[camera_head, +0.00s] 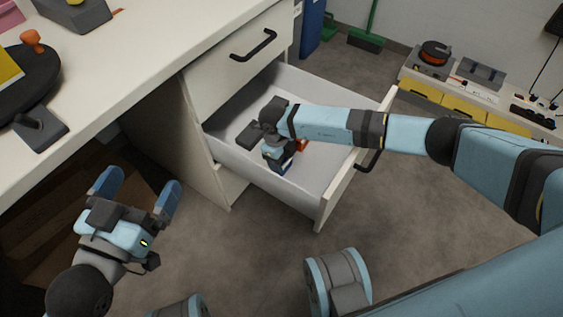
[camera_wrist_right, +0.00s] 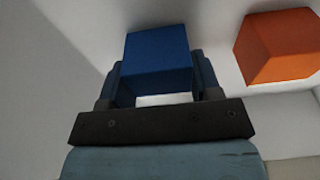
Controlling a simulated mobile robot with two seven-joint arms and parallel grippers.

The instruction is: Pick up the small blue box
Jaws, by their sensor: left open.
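The small blue box (camera_wrist_right: 157,55) is between the fingers of my right gripper (camera_wrist_right: 160,80) in the right wrist view. The fingers lie close along both of its sides, with no clear gap. In the head view, my right gripper (camera_head: 281,156) reaches down into the open drawer, and a bit of the blue box (camera_head: 284,168) shows below it, mostly hidden. I cannot tell whether the box touches the drawer floor. My left gripper (camera_head: 138,190) is open and empty, outside the desk at the lower left.
The pulled-out white drawer (camera_head: 335,190) has walls around my right gripper. An orange block (camera_wrist_right: 280,47) lies beside the blue box in it. A dark grey item (camera_head: 234,136) lies near the drawer's left wall. The desk top (camera_head: 120,70) is at the upper left.

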